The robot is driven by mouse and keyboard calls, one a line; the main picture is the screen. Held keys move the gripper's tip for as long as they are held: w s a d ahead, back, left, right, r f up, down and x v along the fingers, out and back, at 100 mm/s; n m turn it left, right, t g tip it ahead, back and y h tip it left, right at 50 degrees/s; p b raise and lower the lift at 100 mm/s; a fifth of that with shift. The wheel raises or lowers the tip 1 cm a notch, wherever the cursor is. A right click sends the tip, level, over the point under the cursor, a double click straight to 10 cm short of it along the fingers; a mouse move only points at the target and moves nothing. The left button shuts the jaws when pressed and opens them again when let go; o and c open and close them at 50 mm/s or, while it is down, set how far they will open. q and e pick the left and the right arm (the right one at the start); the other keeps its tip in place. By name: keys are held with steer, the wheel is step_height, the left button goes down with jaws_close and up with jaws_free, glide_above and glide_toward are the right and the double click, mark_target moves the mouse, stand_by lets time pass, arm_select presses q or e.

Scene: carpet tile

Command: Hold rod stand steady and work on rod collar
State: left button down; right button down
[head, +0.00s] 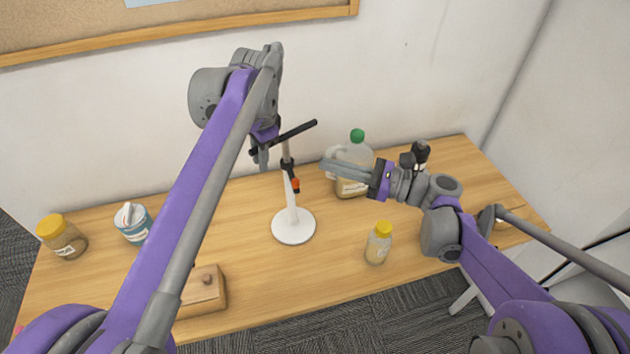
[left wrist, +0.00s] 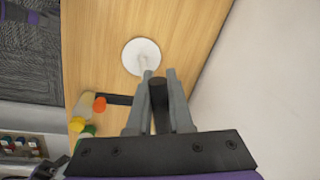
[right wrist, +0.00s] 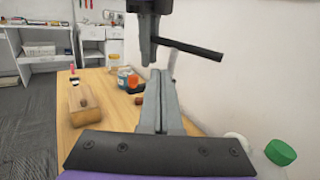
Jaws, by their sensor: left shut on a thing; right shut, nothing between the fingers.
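The rod stand has a white round base (head: 293,228) and a thin upright rod, with a black crossbar (head: 298,131) at the top. The rod collar (head: 288,165) is black with an orange knob (head: 295,184), partway up the rod. My left gripper (head: 262,157) is shut on the black crossbar near its left end; the left wrist view shows the bar (left wrist: 158,108) between the fingers. My right gripper (head: 324,167) is shut and empty, a little right of the collar and apart from it. In the right wrist view its fingers partly cover the rod, and the orange knob (right wrist: 133,81) shows beside them.
A green-capped jug (head: 354,172) stands close behind my right gripper. A yellow-capped bottle (head: 378,244) stands front right. A wooden block (head: 203,292), a blue-white tub (head: 133,226) and a yellow-lidded jar (head: 62,238) are on the left. The table (head: 310,280) is clear before the base.

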steer(key=s+d+f+n+g, duration=0.25)
steer(key=d+g, duration=0.35)
steer(key=d, duration=0.4)
glide_toward(298, 185)
steer(key=w+a, duration=0.1)
steer(key=a, duration=0.5)
steer(key=shift+a+f+n+g+y, duration=0.2)
steer(key=shift+f+n+g+y, duration=0.1)
steer(key=shift+f+n+y, duration=0.1)
steer(key=shift+w, duration=0.1)
steer(key=shift+s+a+m+t, duration=0.45)
steer(key=shift+a+m+t, duration=0.3)
steer(key=shift+t, duration=0.35)
steer(key=shift+s+a, duration=0.2)
steer(key=shift+a, duration=0.3)
steer(key=shift+d, duration=0.1)
